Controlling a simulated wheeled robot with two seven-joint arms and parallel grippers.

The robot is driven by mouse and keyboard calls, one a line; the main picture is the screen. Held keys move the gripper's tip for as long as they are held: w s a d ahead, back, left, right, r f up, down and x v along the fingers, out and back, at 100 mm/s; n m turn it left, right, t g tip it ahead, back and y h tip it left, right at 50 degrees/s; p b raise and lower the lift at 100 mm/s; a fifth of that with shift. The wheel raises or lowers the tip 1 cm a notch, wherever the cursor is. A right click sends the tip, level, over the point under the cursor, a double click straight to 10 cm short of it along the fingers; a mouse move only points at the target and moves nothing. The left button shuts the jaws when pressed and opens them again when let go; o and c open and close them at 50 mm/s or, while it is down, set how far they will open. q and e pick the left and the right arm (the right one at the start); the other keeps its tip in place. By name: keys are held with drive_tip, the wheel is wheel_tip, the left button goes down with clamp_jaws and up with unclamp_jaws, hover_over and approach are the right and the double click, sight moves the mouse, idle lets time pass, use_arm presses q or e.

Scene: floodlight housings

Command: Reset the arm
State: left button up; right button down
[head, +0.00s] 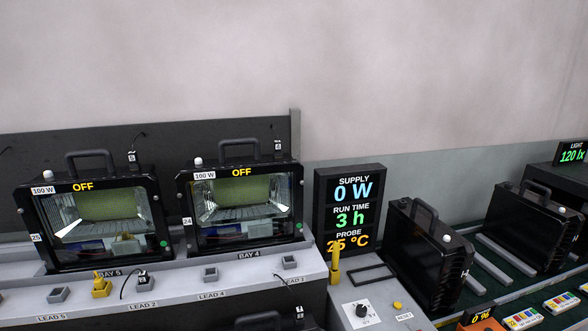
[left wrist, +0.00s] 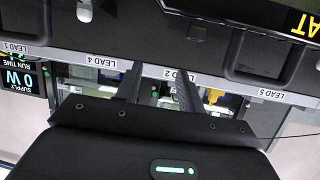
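My left gripper (left wrist: 157,72) shows in the left wrist view, its two dark fingers apart with nothing seen held between them. That view is upside down. The fingers stand in front of the lead shelf, near the LEAD 2 label (left wrist: 180,75). Neither gripper shows in the head view, and my right gripper is in no view. In the head view, two black floodlights, one at left (head: 150,190) and one at centre (head: 299,190), stand upright in BAY 5 and BAY 4, both reading OFF.
A supply display (head: 376,190) reads 0 W, 3 h and 25 °C. More black housings (head: 420,250) (head: 535,228) stand at right. A yellow plug (head: 101,288) sits near LEAD 5, and a yellow probe (head: 335,265) stands by the display. The wall above is clear.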

use_arm(q)
drive_tip(key=s+d+f+m+g+h, duration=0.2)
drive_tip(key=s+d+f+g, duration=0.35)
drive_tip(key=s, duration=0.45)
drive_tip(key=s+d+f+m+g+h, duration=0.15)
drive_tip(key=s+d+f+g, duration=0.4)
drive_tip(key=s, duration=0.55)
wheel_tip(320, 180, down, 27)
drive_tip(key=s+b, duration=0.1)
drive_tip(key=b, duration=0.1)
drive_tip(key=s+a+f+g, duration=0.1)
drive_tip(key=s+a+f, duration=0.1)
drive_tip(key=s+f, duration=1.4)
drive_tip(key=shift+s+f+m+g+b, duration=0.3)
drive_tip(key=shift+f+m, duration=0.15)
drive_tip(key=shift+f, duration=0.1)
drive_tip(key=shift+w, duration=0.1)
